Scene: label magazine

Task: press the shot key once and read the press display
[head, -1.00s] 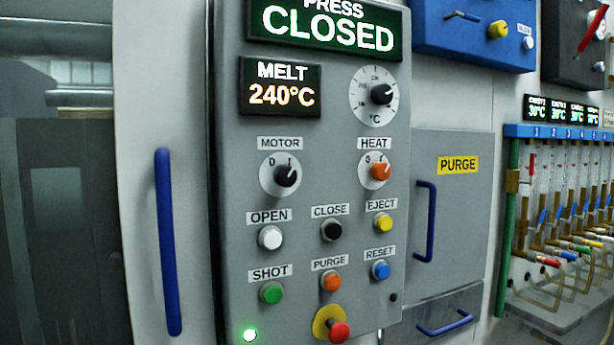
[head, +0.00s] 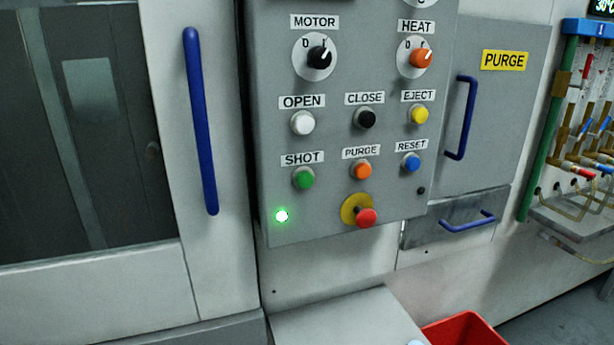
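The green shot key (head: 303,178) sits under the SHOT label on the grey control panel (head: 330,220), at the lower left of the key rows. Nothing covers it. The press display is out of the now view, above its top edge. A green lamp (head: 282,216) glows below the shot key. Neither of my grippers is in view.
Close by are the white open key (head: 302,123), the orange purge key (head: 361,169) and a red mushroom button (head: 365,217). A blue door handle (head: 200,120) stands left of the panel. A red bin (head: 465,330) and a pale ledge (head: 340,318) lie below.

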